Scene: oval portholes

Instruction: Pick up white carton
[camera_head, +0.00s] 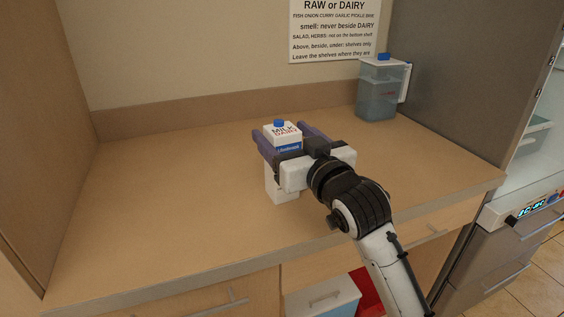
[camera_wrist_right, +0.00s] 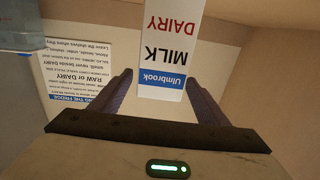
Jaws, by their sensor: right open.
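The white carton (camera_head: 282,131) stands upright on the counter, with a blue cap and "MILK DAIRY" lettering. Its lower part shows below my right gripper, and its middle is hidden behind the gripper. My right gripper (camera_head: 291,138) is open, with one purple finger on each side of the carton. In the right wrist view the carton (camera_wrist_right: 172,40) appears upside down between and beyond the fingertips of my right gripper (camera_wrist_right: 160,82), with gaps visible at its sides. My left gripper is not in view.
The wooden counter (camera_head: 170,190) is bare on the left. A grey side panel (camera_head: 450,70) bounds the right. A printed sign (camera_head: 335,28) hangs on the back wall. Below the front edge is a light-blue container (camera_head: 322,298).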

